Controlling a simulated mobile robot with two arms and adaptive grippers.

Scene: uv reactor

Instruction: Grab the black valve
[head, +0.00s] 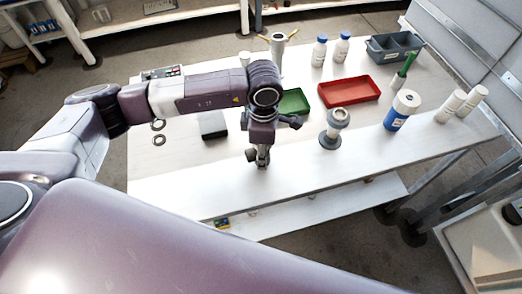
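I cannot pick out a black valve with certainty. A grey flanged fitting (333,130) stands upright on the table to the right of that gripper. My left gripper (262,160) points down over the front middle part of the table, apart from both. It is small and partly hidden by its own wrist, so I cannot tell whether its fingers are open or shut. My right gripper is not in view.
A red tray (350,92), a green tray (294,102) and a grey bin (394,47) are on the table (180,190). White bottles with blue caps (319,52) stand at the back. A blue-and-white bottle (402,110) stands at right. The front left of the table is clear.

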